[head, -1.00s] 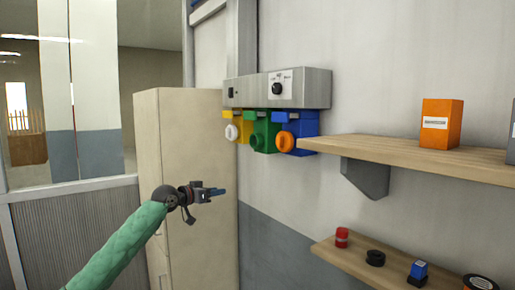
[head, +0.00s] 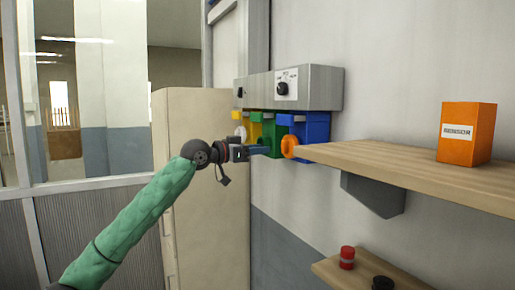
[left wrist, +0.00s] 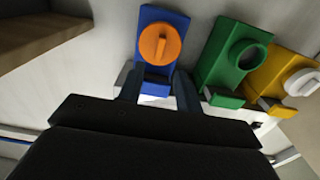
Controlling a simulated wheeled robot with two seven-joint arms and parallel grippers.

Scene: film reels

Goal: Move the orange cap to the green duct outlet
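The orange cap (head: 289,146) sits on the front of the blue duct outlet (head: 316,127); it also shows in the left wrist view (left wrist: 160,44) with its raised grip bar. The green duct outlet (head: 268,132) is beside the blue one, and its round opening is uncovered in the left wrist view (left wrist: 249,55). My left gripper (head: 268,150) is in front of the outlets, near the cap. In the left wrist view its two fingers (left wrist: 160,75) are apart, with nothing between them, pointing toward the cap. Whether they touch it cannot be told. My right gripper is out of view.
A yellow outlet (left wrist: 265,75) with a white cap (left wrist: 301,82) is beside the green one. A grey control box (head: 310,88) hangs above. A wooden shelf (head: 400,165) with an orange sensor box (head: 466,134) juts out close to the right of the blue outlet.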

